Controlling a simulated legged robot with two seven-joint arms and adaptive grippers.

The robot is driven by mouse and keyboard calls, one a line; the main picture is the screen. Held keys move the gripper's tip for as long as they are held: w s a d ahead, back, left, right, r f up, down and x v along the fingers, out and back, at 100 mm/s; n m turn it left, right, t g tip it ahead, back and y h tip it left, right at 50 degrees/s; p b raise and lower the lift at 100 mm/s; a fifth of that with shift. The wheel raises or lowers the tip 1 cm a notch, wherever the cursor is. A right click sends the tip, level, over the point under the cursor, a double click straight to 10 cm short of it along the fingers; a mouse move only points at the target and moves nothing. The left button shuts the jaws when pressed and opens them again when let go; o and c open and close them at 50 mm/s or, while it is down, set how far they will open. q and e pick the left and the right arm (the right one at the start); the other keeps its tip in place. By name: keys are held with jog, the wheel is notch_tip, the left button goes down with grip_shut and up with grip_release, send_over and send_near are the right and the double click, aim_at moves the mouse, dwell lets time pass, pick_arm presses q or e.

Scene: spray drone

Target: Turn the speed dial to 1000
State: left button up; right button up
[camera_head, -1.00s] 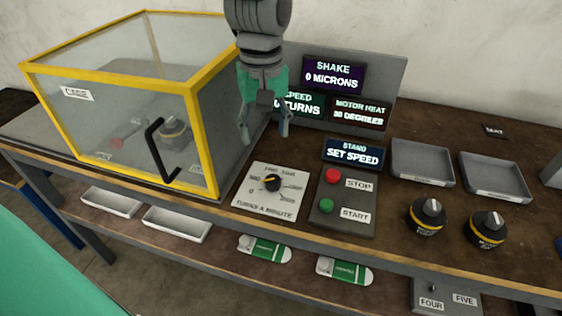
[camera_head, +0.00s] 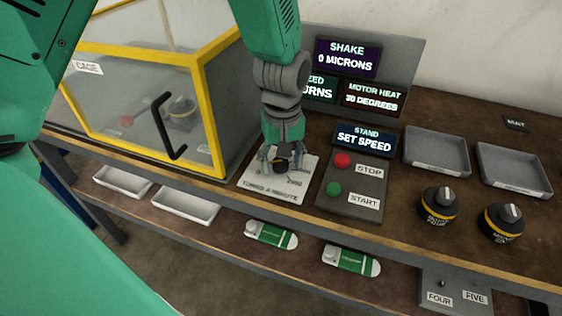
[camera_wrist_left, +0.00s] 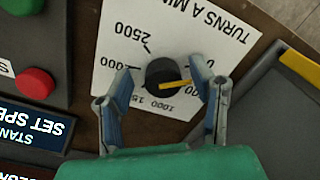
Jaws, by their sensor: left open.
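The speed dial is a black knob (camera_wrist_left: 161,73) with a yellow pointer on a white plate (camera_wrist_left: 105,62) marked "TURNS A MINUTE". In the left wrist view the pointer aims right, toward a number partly hidden by a finger; the 1000 mark is just below it. My left gripper (camera_wrist_left: 163,84) is open, with one finger on each side of the knob. I cannot tell if the fingers touch it. In the head view the left gripper (camera_head: 281,160) comes down over the dial plate (camera_head: 262,185) and hides most of the scale. My right gripper is not in view.
A panel with a red STOP button (camera_head: 342,160) and green START button (camera_head: 334,188) stands right of the dial. A yellow-framed cage (camera_head: 208,110) stands close on the left. The stand display (camera_head: 364,140) reads "SET SPEED". Two trays (camera_head: 437,170) and two black-yellow knobs (camera_head: 438,206) lie further right.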

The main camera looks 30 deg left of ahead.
pick_arm(q)
jog(key=shift+d, duration=0.35)
jog(key=shift+a, duration=0.6)
jog(key=c, duration=1.1)
jog(key=shift+a, duration=0.15)
jog(key=shift+c, duration=0.2)
jog(key=shift+d, duration=0.25)
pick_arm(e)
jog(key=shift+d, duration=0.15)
